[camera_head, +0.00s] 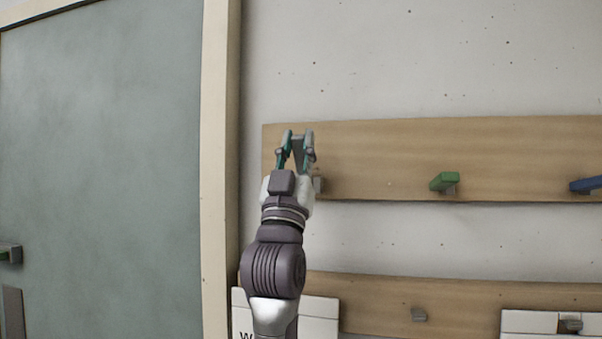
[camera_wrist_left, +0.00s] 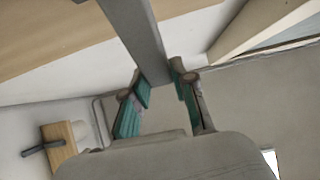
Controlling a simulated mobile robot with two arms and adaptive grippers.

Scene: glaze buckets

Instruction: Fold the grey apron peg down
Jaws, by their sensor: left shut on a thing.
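The grey apron peg (camera_head: 299,152) is at the left end of the upper wooden board, partly hidden by my left gripper (camera_head: 295,140). In the left wrist view the grey peg (camera_wrist_left: 142,35) is a long flat bar reaching from the top edge down between the teal finger pads. My left gripper (camera_wrist_left: 160,82) is shut on the peg near its end. A small grey mount (camera_head: 319,185) shows just right of the gripper. The peg's exact tilt is hard to judge. My right gripper is not in view.
The upper board (camera_head: 380,150) also carries a green peg (camera_head: 444,181) and a blue peg (camera_head: 586,185) to the right. A lower board (camera_head: 380,300) has grey mounts and white panels. A door frame (camera_head: 219,150) stands close left of my arm.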

